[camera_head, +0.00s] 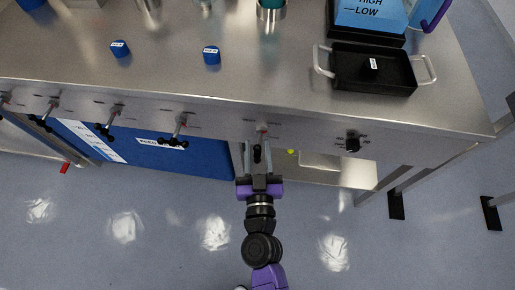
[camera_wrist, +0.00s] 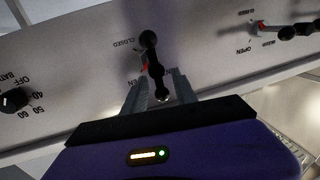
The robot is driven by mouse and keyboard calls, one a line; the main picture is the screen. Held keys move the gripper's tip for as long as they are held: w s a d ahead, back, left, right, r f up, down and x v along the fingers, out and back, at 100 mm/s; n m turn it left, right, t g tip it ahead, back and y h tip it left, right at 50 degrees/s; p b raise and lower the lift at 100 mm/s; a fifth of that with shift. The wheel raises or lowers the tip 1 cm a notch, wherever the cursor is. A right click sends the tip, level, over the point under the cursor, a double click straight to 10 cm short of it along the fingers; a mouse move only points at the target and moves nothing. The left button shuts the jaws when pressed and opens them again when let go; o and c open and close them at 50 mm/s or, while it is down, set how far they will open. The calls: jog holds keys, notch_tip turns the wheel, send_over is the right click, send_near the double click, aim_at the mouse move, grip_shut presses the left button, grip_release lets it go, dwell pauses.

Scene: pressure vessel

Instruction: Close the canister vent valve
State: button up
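A valve with a black ball-ended handle (camera_wrist: 152,60) and a small red part is on the metal front panel, in the middle of the wrist view. A CLOSED label is left of its upper ball; another label near its lower end is partly covered. In the head view this valve (camera_head: 263,132) is mostly hidden by my gripper. My gripper (camera_wrist: 161,78) is open, with one grey finger on each side of the handle's lower part. Gaps seem to show between fingers and handle. It also shows in the head view (camera_head: 258,148) at the panel. I cannot read which valve is the canister vent.
Similar valves (camera_head: 180,128) line the panel to the left; a neighbour shows in the wrist view (camera_wrist: 285,31). A black dial (camera_head: 353,142) is to the right. On the worktop (camera_head: 270,95) are blue caps (camera_head: 211,56) and a black tray (camera_head: 345,82). The floor in front is clear.

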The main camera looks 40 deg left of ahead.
jog(key=shift+c, duration=0.4)
grip_shut()
jog(key=shift+f+m+b, duration=0.1)
jog(key=shift+m+b, duration=0.2)
jog(key=shift+b, duration=0.1)
jog(key=m+b, duration=0.2)
jog(key=shift+w+d+f+m+t+b, duration=0.25)
jog(key=shift+d+m+t+b, duration=0.05)
jog(key=shift+b, duration=0.05)
jog(key=m+t+b, duration=0.1)
jog(key=m+b, duration=0.1)
jog(key=m, duration=0.3)
jog(key=d+f+m+t+h+b, duration=0.1)
jog(key=m+b, duration=0.2)
jog(key=m, duration=0.3)
jog(key=m+t+b, duration=0.1)
jog(key=m+b, duration=0.1)
jog(key=m, duration=0.3)
jog(key=shift+w+d+f+m, duration=0.25)
jog(key=shift+w+f+m, duration=0.15)
jog(key=shift+t+h, duration=0.3)
jog(key=shift+h, duration=0.1)
